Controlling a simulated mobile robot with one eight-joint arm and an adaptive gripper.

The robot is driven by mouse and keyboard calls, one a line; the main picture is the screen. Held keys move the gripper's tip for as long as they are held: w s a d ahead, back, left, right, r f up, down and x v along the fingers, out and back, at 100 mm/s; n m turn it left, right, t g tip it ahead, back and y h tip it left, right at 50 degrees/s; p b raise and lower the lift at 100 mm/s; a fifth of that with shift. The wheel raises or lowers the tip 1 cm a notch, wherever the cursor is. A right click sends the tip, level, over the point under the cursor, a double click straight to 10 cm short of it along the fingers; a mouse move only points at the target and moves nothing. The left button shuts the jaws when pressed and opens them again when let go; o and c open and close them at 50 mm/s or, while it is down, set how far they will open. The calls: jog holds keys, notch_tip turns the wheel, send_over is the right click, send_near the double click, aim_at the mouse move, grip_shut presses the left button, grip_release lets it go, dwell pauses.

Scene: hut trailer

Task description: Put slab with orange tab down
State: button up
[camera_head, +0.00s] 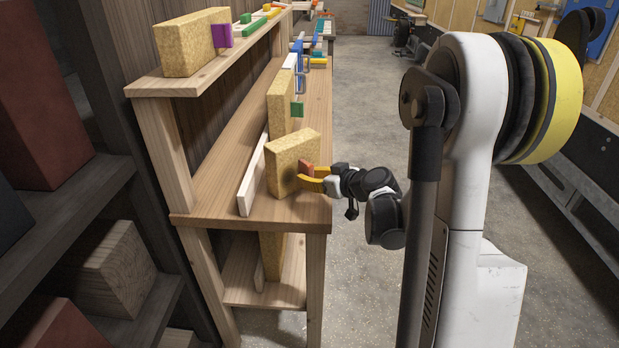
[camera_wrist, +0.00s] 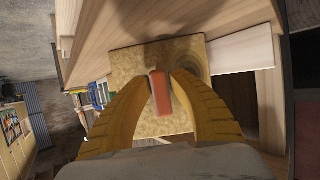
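A tan, speckled slab with an orange tab (camera_head: 290,162) is upright and slightly turned at the near end of the wooden middle shelf (camera_head: 235,150). I cannot tell whether its bottom edge touches the board. My gripper (camera_head: 312,177) reaches it from the right with yellow-orange fingers. In the wrist view, the orange tab (camera_wrist: 160,92) sits between the two fingertips (camera_wrist: 162,78), which close on its sides. The slab face (camera_wrist: 130,65) fills the space behind the tab. The fingers partly hide the slab's lower part.
Behind it on the same shelf stands a similar slab with a green tab (camera_head: 281,100). A pale strip (camera_head: 252,175) lies along the left. The upper shelf holds a slab with a purple tab (camera_head: 186,45). Open floor (camera_head: 365,110) lies right of the shelf.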

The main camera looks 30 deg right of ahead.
jog(key=shift+o, duration=0.3)
jog(key=shift+r, duration=0.1)
jog(key=shift+s+r, duration=0.15)
jog(key=shift+r, duration=0.05)
jog(key=p+v, duration=0.4)
jog(key=v, duration=0.7)
jog(key=s+a+r+g, duration=0.1)
jog(key=s+a+g, duration=0.2)
jog(key=a, duration=0.5)
jog(key=s+a+r+g, duration=0.1)
jog(key=s+a+g, duration=0.15)
jog(key=a, duration=0.55)
jog(key=s+a+r+m+h, duration=0.2)
jog(key=s+a, duration=0.3)
jog(key=s, duration=0.5)
jog(key=shift+s+g+h, duration=0.3)
jog(key=shift+s+g, duration=0.05)
jog(key=shift+d, duration=0.1)
